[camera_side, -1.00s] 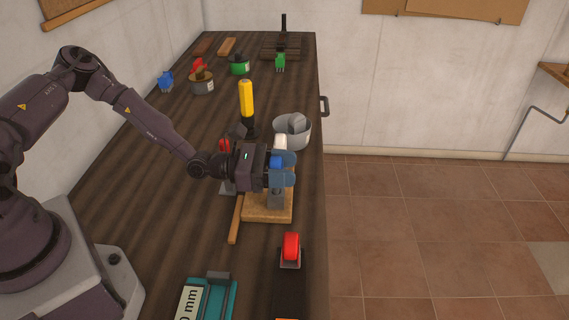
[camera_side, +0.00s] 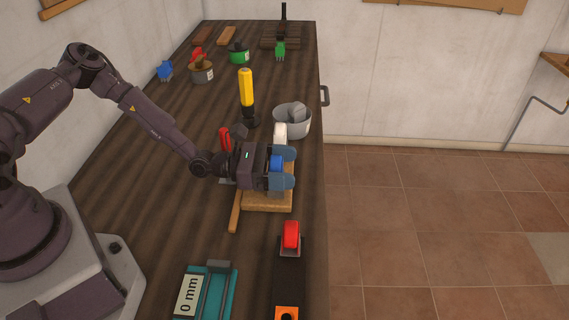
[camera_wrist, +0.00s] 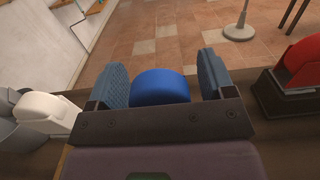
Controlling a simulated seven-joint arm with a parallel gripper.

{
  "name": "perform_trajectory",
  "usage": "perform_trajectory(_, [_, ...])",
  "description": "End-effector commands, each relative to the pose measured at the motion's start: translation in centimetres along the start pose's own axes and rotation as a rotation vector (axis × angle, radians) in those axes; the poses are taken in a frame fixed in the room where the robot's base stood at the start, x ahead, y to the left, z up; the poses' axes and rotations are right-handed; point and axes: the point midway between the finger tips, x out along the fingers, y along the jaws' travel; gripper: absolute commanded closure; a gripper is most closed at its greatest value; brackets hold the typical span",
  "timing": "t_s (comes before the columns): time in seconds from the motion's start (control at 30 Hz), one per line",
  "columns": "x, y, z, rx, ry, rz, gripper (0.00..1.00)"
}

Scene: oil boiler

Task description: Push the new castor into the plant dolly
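The new castor shows as a blue wheel (camera_side: 277,163) at the right side of the plant dolly, a square wooden board (camera_side: 254,207) on the bench. In the wrist view the blue wheel (camera_wrist: 160,86) sits between the two fingers. My gripper (camera_side: 282,168) has light blue finger pads, one on each side of the wheel. In the wrist view my gripper (camera_wrist: 164,80) looks open, with a narrow gap at the right pad. The castor's lower part is hidden, so I cannot see how deep it sits. A white castor (camera_side: 280,132) and a red castor (camera_side: 225,139) stand behind my gripper.
A grey pot (camera_side: 292,122) and a yellow-handled tool (camera_side: 246,90) stand behind the dolly. A red-wheeled castor (camera_side: 291,236) on a dark strip and a teal gauge (camera_side: 222,292) are in front. A wooden strip (camera_side: 235,212) lies left of the dolly.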

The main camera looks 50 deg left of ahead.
Motion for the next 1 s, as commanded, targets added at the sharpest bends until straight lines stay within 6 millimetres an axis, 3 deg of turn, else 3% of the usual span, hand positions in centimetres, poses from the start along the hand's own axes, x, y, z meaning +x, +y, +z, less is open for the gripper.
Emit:
perform_trajectory(0.33, [-0.3, 0.0, 0.0, 0.001, 0.001, 0.001, 0.19])
perform_trajectory(0.53, [-3.2, 0.1, 0.0, 0.001, 0.004, 0.002, 0.19])
perform_trajectory(0.8, [-3.0, 0.0, 5.2, 0.005, 0.0, -0.001, 0.19])
perform_trajectory(1.0, [-3.0, 0.0, 6.9, 0.001, 0.0, 0.0, 0.19])
